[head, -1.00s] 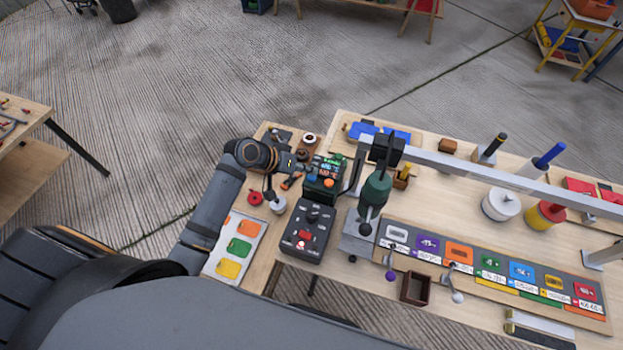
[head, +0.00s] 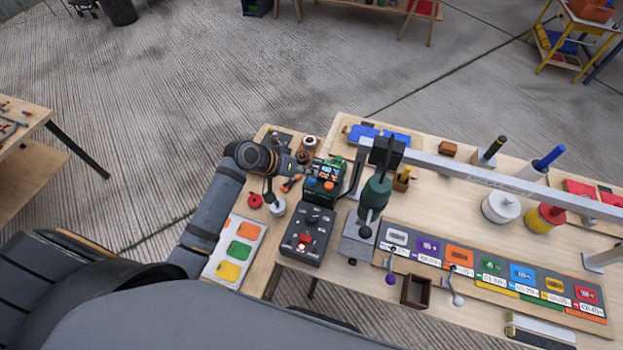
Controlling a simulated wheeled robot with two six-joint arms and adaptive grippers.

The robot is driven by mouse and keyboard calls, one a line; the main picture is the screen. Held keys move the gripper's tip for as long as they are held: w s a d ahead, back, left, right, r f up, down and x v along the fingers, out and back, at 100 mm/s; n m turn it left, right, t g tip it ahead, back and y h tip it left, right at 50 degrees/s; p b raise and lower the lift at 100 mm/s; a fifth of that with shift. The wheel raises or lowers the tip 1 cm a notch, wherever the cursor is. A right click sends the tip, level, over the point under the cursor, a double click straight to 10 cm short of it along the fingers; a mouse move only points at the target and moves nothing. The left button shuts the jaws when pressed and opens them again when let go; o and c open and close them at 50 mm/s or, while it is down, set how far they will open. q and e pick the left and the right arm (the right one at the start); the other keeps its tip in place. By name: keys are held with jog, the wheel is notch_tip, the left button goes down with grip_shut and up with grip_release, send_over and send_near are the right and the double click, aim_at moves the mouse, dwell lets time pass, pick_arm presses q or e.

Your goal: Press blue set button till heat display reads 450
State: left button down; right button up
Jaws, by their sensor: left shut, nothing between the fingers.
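The heat station (head: 320,193) is a small dark green box on the wooden table, with a lit display (head: 328,171) on its upper face. The display has coloured rows of text and digits, too small to read surely. Below it sit a blue button (head: 310,183) and an orange knob (head: 328,186). My left gripper (head: 303,158) is shut and empty, just left of the station's display, apart from the blue button. My right gripper is not in view.
A black control box (head: 307,236) stands in front of the station. A green drill press (head: 374,195) stands right of it. A red round piece (head: 255,201), a coloured card tray (head: 236,250) and a soldering handle (head: 290,184) lie near my left arm.

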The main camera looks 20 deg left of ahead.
aim_at(309, 181)
pick_arm(q)
jog(key=shift+f, duration=0.15)
jog(key=shift+f, duration=0.25)
jog(key=shift+f+b, duration=0.5)
jog(key=shift+f, duration=0.35)
dwell(0.9)
dwell(0.4)
jog(key=shift+r+p, duration=1.25)
jog(key=shift+p, duration=0.1)
notch_tip(309, 181, up, 5)
jog(key=p, duration=0.5)
jog(key=shift+r, duration=0.1)
